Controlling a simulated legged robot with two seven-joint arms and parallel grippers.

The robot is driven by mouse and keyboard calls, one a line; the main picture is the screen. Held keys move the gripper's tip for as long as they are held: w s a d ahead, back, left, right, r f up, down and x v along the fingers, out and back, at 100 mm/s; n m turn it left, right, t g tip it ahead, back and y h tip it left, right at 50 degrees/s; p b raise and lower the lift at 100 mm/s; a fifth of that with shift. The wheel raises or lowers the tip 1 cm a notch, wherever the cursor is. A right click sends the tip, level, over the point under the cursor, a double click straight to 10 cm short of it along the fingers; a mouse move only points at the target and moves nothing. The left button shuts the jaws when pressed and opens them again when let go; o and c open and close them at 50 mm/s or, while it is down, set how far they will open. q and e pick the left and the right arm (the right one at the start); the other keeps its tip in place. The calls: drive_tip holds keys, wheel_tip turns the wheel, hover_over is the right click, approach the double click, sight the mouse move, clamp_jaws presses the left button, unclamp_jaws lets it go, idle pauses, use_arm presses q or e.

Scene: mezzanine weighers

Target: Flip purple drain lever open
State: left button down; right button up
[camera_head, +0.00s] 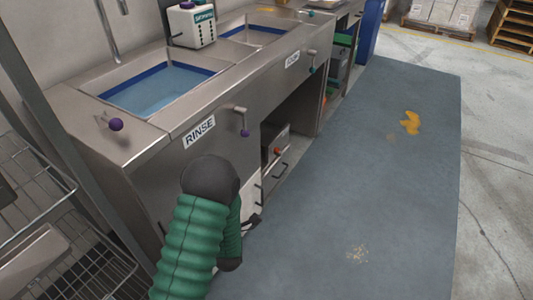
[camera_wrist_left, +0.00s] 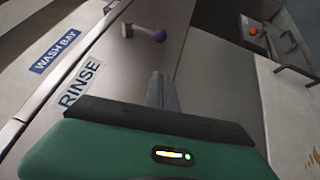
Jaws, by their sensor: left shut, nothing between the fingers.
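The purple drain lever (camera_head: 243,120) is on the front face of the steel rinse sink, right of the RINSE label. Its metal arm points down to a purple ball knob in the head view. In the left wrist view the lever (camera_wrist_left: 145,33) shows beyond the fingers, its knob to the right of its pivot. My left gripper (camera_head: 254,221) is low in front of the cabinet, mostly hidden behind my green-sleeved arm. In the left wrist view my left gripper (camera_wrist_left: 162,80) is shut and empty, apart from the lever. My right gripper is not in view.
A second purple knob (camera_head: 115,124) stands on the sink's top. The rinse basin (camera_head: 165,88) holds blue water. Another lever with a teal knob (camera_head: 312,70) is farther along the front. A wire rack (camera_head: 60,220) stands at left. The blue-grey mat (camera_head: 370,170) offers free floor at right.

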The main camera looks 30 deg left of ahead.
sight(245, 124)
use_arm(q)
drive_tip(key=w+a+r+b, duration=0.1)
drive_tip(key=w, duration=0.5)
drive_tip(key=w+a+r+b, duration=0.2)
drive_tip(key=w, duration=0.4)
drive_tip(key=shift+a, duration=0.3)
drive_tip(key=shift+w+f, duration=0.1)
